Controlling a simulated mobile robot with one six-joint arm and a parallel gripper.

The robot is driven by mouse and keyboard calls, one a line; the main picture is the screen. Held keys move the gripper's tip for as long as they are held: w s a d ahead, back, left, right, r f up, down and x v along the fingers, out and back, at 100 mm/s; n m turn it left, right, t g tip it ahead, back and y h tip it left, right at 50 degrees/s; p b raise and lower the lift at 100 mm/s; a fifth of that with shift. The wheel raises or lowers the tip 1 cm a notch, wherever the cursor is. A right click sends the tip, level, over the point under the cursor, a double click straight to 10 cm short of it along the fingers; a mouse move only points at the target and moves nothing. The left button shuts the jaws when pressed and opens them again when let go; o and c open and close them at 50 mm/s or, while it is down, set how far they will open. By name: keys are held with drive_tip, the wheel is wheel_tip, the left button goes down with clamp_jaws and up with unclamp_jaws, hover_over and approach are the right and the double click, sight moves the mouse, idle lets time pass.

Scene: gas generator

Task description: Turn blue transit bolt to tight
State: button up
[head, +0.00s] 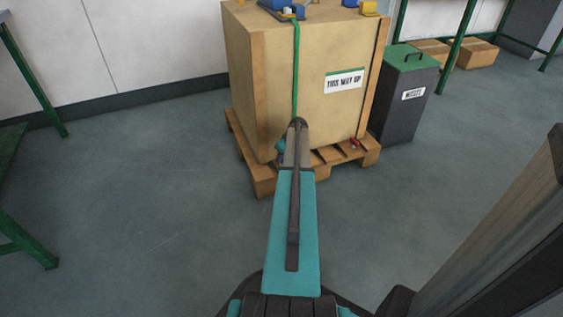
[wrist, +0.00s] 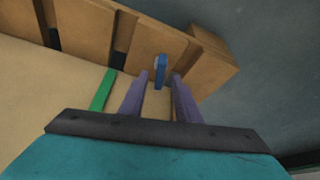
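The blue transit bolt (wrist: 160,66) shows in the wrist view as a small upright blue piece against the wooden pallet (wrist: 80,25). My gripper (wrist: 160,76) has its two purple fingers apart, with nothing held. The bolt lies in line with the gap, at or just beyond the fingertips; I cannot tell whether it is between them.
A green strap (head: 296,75) runs down the crate's front; it also shows in the wrist view (wrist: 103,90), left of the fingers. A red piece (head: 354,143) sits at the pallet's right side. A dark bin (head: 400,105) stands right of the crate.

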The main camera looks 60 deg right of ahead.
drive_tip(key=shift+w+f, duration=0.2)
drive_tip(key=shift+f, duration=0.25)
clamp_jaws()
drive_tip(key=shift+s+a, duration=0.1)
drive_tip(key=shift+a, duration=0.55)
drive_tip(key=shift+d, duration=0.5)
drive_tip(key=shift+r, duration=0.1)
